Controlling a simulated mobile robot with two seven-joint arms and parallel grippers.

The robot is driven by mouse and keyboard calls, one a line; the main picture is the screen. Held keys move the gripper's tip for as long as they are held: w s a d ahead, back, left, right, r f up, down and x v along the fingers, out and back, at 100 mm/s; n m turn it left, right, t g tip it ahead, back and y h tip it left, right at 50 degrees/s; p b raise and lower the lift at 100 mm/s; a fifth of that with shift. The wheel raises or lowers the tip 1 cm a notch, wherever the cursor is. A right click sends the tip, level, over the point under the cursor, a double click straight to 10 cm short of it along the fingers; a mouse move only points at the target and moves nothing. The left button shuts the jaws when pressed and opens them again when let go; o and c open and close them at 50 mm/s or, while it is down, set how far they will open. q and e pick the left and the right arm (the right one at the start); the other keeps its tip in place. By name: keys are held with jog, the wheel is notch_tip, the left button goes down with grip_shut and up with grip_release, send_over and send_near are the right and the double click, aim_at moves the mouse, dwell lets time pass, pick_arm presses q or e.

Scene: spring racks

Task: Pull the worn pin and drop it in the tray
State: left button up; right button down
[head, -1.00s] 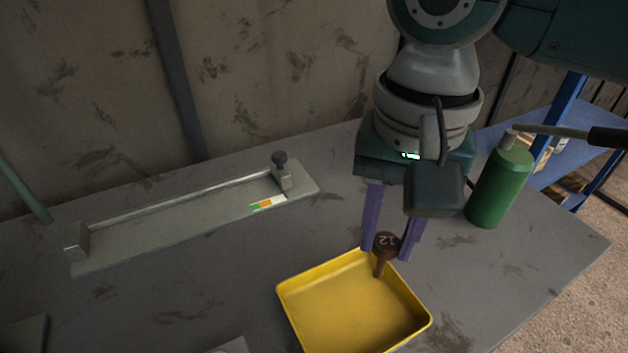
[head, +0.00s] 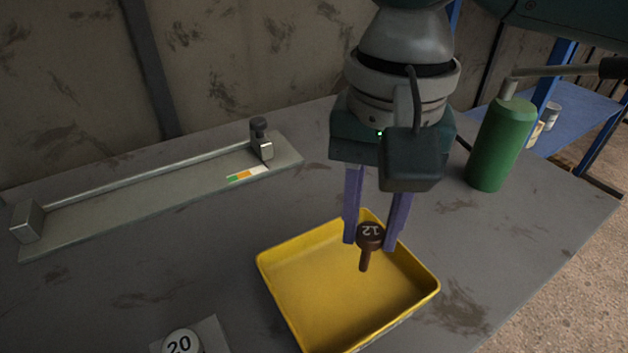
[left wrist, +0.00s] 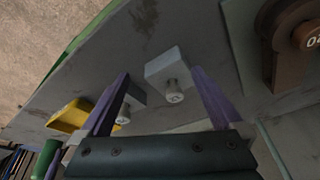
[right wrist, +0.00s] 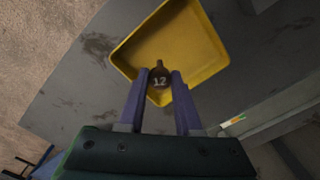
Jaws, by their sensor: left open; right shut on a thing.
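My right gripper (head: 372,238) is shut on a brown pin (head: 369,238) with a round head marked 12. It holds the pin upright, shank down, above the yellow tray (head: 300,326). In the right wrist view the pin (right wrist: 159,84) sits between the purple fingertips, with the tray (right wrist: 208,28) behind it. The tray looks empty. My left gripper (left wrist: 160,85) shows only in the left wrist view. It is open, with nothing between its fingers, and the tray (left wrist: 70,116) lies beyond it at the left.
A pin marked 20 (head: 180,342) is at the front edge. In the left wrist view, a brown part (left wrist: 290,45) sits at the upper right.

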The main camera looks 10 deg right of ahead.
jog(key=c, duration=0.5)
grip_release()
pick_arm(q)
jog(key=shift+r+p, duration=0.75)
pick_arm(e)
notch_tip(320, 180, up, 10)
